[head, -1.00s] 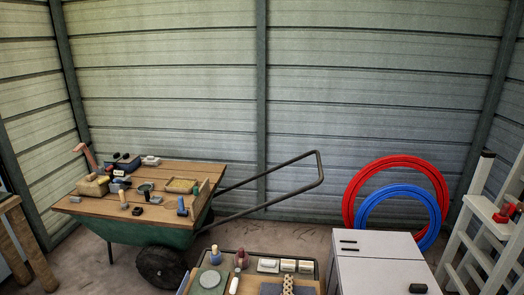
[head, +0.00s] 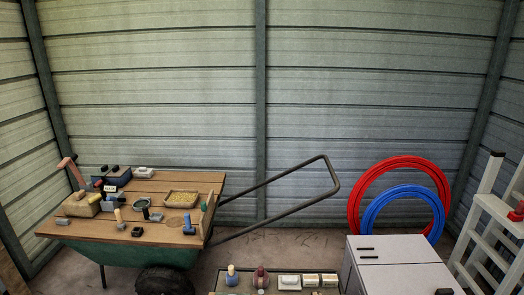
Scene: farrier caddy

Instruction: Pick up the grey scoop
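The grey scoop cannot be told for certain at this size. A small blue-grey piece (head: 188,225) stands near the front right of the wooden board (head: 75,228) on the wheelbarrow and may be it. Other small tools lie on the same board, including a dark round dish (head: 141,207) and a shallow tray of yellow grain (head: 181,199). A tan block-like holder (head: 80,205) sits at the board's left with a brown-handled tool (head: 70,170) rising behind it. Neither of my grippers shows in the head view.
The green wheelbarrow (head: 130,253) has a dark handle frame (head: 330,175) reaching right. A low table at the bottom centre carries a blue bottle (head: 232,276), a dark red bottle (head: 261,277) and white boxes (head: 289,282). A white cabinet (head: 395,249), hoops (head: 355,197) and ladder (head: 485,205) stand right.

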